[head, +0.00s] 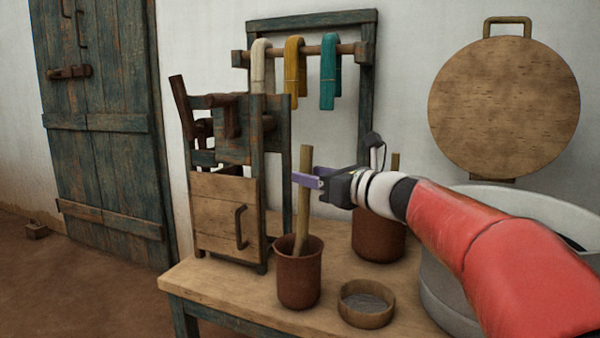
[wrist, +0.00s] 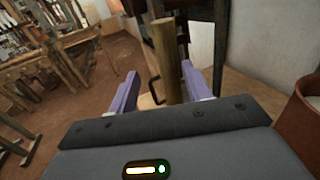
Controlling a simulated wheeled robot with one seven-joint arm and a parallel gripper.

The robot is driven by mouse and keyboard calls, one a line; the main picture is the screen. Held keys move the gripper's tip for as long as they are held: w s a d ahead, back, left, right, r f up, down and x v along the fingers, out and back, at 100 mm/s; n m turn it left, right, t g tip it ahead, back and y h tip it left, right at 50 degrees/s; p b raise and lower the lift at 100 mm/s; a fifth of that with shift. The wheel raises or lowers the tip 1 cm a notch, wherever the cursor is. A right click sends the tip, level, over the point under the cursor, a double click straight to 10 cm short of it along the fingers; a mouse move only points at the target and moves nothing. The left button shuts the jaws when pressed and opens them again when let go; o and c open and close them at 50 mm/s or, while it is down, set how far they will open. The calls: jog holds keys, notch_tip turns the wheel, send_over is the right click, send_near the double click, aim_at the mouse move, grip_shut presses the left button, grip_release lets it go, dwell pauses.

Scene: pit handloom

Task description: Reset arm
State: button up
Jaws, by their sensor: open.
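My red and white arm reaches in from the right in the head view. My gripper (head: 308,180) has purple fingers and is held above the table, at the upper part of a wooden stick (head: 303,200). The stick stands tilted in a brown-red cup (head: 298,275). In the wrist view my gripper (wrist: 158,90) is open, with its fingers apart and the stick (wrist: 166,55) showing between or just beyond them. I cannot tell whether either finger touches the stick.
A small wooden cabinet (head: 225,215) stands on the table (head: 215,280) behind the cup. A shallow bowl (head: 367,303), a second brown-red pot (head: 377,238) and a large pale tub (head: 440,290) are nearby. A rack (head: 310,18) holds coloured yarn hanks at the wall.

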jog(key=s+d+f+n+g+h, duration=0.3)
jog(key=s+f+n+g+h, duration=0.25)
jog(key=s+f+n, duration=1.05)
jog(key=s+d+f+n+h, duration=0.4)
jog(key=s+d+f+n, duration=0.15)
jog(key=s, duration=0.25)
jog(key=s+d+f+n+h, duration=0.4)
jog(key=s+d+f+n, duration=0.15)
jog(key=s, duration=0.35)
notch_tip(320, 180, up, 13)
jog(key=p, duration=1.3)
jog(key=shift+w+d+m+g, duration=0.3)
jog(key=shift+d+m+g, duration=0.05)
jog(key=shift+m, duration=0.05)
